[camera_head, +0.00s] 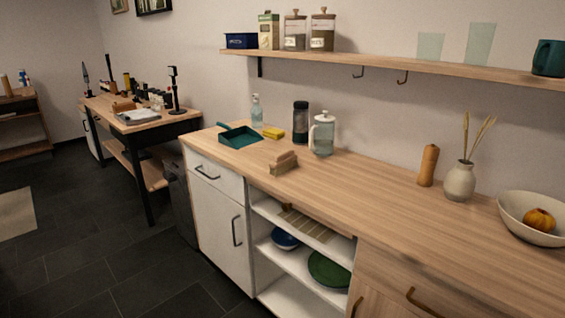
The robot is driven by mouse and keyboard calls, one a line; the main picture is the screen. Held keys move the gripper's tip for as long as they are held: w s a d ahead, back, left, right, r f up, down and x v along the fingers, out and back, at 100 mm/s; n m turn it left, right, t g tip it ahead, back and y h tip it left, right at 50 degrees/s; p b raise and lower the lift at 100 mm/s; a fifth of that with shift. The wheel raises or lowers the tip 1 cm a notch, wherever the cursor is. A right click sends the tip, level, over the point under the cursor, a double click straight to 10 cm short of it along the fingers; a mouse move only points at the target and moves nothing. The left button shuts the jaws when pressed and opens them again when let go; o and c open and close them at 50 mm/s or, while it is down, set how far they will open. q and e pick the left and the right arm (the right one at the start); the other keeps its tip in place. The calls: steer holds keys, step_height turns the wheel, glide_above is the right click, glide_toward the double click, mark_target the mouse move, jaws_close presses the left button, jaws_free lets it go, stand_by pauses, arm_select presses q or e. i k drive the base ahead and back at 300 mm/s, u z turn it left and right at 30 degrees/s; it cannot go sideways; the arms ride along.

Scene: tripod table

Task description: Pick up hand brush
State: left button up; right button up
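A small hand brush (284,163) with a wooden body lies on the wooden counter (370,200), near its front edge and left of the middle. A teal dustpan (240,137) lies behind it to the left, at the counter's left end. The brush stands clear of the dustpan. Neither of my grippers shows in the head view, so nothing is seen touching the brush.
A yellow sponge (273,133), a soap bottle (256,110), a dark tumbler (300,122) and a glass jug (322,134) stand behind the brush. A pepper mill (428,165), a vase (459,182) and a bowl (532,220) stand to the right. The counter between is clear.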

mark_target(284, 161)
steer(key=u, duration=0.5)
steer(key=i, duration=0.5)
steer(key=u, duration=0.6)
steer(key=i, duration=0.85)
steer(key=z, duration=0.3)
